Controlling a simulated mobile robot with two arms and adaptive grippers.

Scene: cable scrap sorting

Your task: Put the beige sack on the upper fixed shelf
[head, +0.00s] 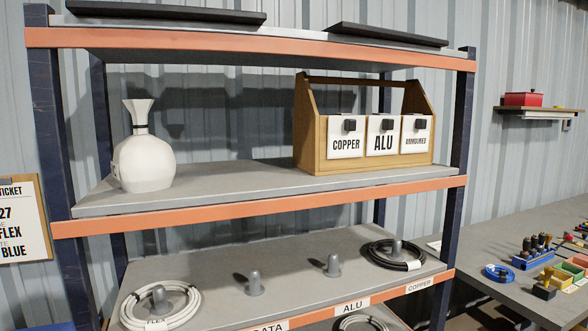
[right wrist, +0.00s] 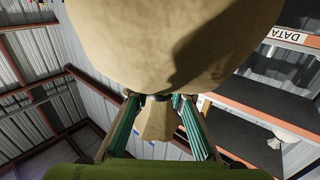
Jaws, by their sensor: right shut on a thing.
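In the right wrist view, the beige sack (right wrist: 170,45) fills the top of the picture. My right gripper (right wrist: 158,98) is shut on the sack's narrow neck, and the flared sack top (right wrist: 156,124) shows beyond the fingers. The sack is not in the head view, and neither of my grippers shows there. In the head view, the shelf rack has a grey upper shelf board (head: 235,180) with an orange front beam. A white sack (head: 145,160) stands upright at its left end. A wooden tote (head: 312,145) with COPPER and ALU cards stands on its right part.
The board between white sack and tote is bare. Above is a top board (head: 300,45) with flat black panels. The lower board (head: 300,265) has grey pegs, a white cable coil (head: 188,312) and a black coil (head: 378,262). A workbench (head: 455,265) stands at right.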

